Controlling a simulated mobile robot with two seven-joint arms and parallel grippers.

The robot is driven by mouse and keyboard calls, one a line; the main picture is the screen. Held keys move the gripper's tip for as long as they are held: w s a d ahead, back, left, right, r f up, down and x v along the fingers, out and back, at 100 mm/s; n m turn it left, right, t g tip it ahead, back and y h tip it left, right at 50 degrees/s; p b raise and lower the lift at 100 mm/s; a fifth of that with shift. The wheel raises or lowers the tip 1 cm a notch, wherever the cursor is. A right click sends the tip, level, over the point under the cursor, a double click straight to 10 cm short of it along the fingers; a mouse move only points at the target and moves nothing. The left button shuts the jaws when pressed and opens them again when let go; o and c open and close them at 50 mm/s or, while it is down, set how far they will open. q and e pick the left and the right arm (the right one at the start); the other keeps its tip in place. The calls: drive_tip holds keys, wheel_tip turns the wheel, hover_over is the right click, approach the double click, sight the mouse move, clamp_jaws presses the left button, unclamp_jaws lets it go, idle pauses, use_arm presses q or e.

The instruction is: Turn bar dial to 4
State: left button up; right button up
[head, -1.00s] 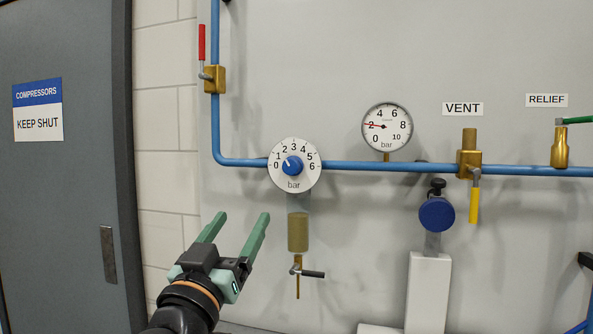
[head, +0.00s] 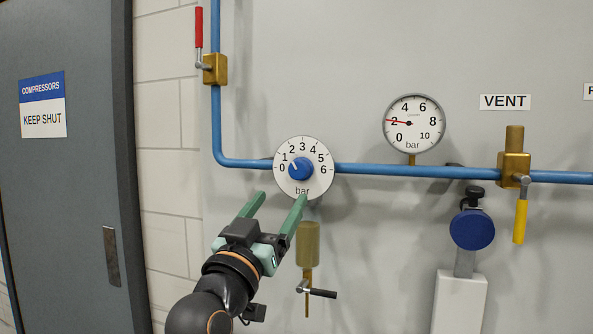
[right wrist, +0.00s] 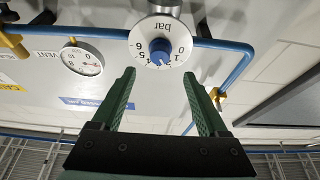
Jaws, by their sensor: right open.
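The bar dial (head: 316,181) is a round white plate marked 0 to 6 on the blue pipe, with a blue knob (head: 301,169) at its centre. The knob's white pointer mark aims up and left, around 1 to 2. My right gripper (head: 280,197) is open and empty, just below and left of the knob in the head view, one fingertip overlapping the plate's lower edge. In the right wrist view the knob (right wrist: 161,51) appears beyond the gap between the open fingers (right wrist: 159,73), apparently not touched. My left gripper is out of view.
A pressure gauge (head: 413,132) to the right reads about 2. A filter bowl (head: 308,243) with a small drain tap hangs below the dial. A red-handled valve (head: 215,69) is upper left; a yellow-handled vent valve (head: 514,166) is at right. A grey door (head: 65,190) stands left.

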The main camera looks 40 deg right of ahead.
sight(297, 173)
drive_tip(key=p+x, duration=0.2)
drive_tip(key=x, duration=0.6)
drive_tip(key=shift+r+p, duration=0.15)
drive_tip(key=shift+p, duration=0.15)
drive_tip(key=shift+w+d+r, duration=0.1)
drive_tip(key=shift+w+d, duration=0.25)
drive_tip(key=shift+d, duration=0.25)
drive_tip(key=shift+c, duration=0.4)
